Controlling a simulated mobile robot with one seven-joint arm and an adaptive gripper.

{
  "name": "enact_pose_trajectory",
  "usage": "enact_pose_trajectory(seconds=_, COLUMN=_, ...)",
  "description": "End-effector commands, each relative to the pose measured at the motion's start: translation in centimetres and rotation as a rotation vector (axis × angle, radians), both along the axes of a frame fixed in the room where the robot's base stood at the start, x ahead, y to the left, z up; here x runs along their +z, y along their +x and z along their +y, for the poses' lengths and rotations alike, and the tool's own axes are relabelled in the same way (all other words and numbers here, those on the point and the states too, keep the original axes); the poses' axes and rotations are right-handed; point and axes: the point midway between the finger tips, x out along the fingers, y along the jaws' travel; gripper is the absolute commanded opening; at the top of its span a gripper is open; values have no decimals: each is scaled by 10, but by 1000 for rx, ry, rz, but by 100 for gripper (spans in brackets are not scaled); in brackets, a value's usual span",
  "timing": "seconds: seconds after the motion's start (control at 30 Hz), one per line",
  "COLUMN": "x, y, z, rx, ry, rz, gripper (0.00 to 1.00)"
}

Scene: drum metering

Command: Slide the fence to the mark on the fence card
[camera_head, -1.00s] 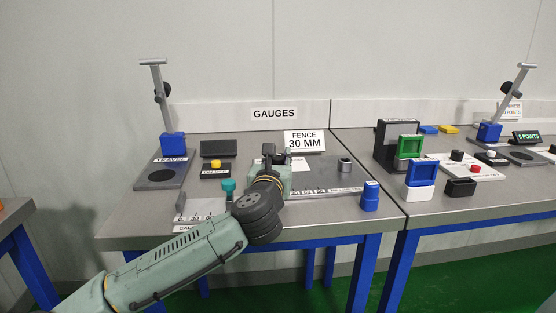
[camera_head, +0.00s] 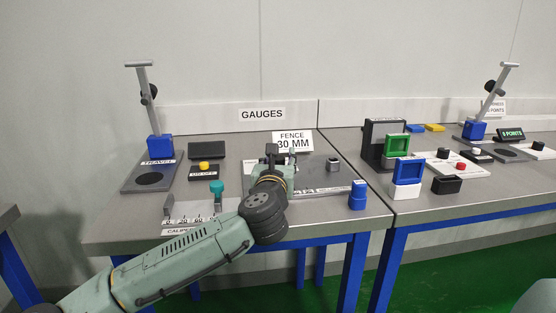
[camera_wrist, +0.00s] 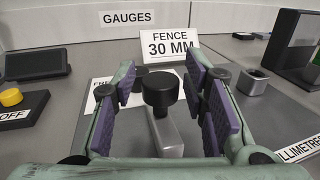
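The fence card (camera_head: 293,141) stands at the back of the gauges table and reads "FENCE 30 MM"; it also shows in the wrist view (camera_wrist: 169,46). The fence is a grey metal bar (camera_wrist: 166,138) with a black round knob (camera_wrist: 160,88) on top. My gripper (camera_wrist: 160,68) is open, with its purple pads on either side of the knob and gaps showing on both sides. In the head view my gripper (camera_head: 272,155) hides most of the fence. A scale strip marked in millimetres (camera_wrist: 300,150) lies at right; the fence's reading on it cannot be seen.
A grey socket block (camera_head: 333,164) stands right of my gripper. A blue block (camera_head: 358,195) stands at the front right edge. A caliper with a teal knob (camera_head: 216,188) lies to the left, beside a yellow button (camera_head: 204,165) and a dark display (camera_head: 207,150).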

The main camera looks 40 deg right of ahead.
Motion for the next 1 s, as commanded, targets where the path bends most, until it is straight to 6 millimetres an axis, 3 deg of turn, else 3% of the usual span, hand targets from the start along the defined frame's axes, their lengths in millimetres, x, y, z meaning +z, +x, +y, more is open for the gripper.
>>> enact_pose_trajectory(seconds=0.47, x=0, y=-7, z=8, rx=-1, ry=0, rz=0, gripper=46)
enact_pose_trajectory(seconds=1.0, x=0, y=-76, z=80, rx=-1, ry=-1, rz=-1, gripper=46)
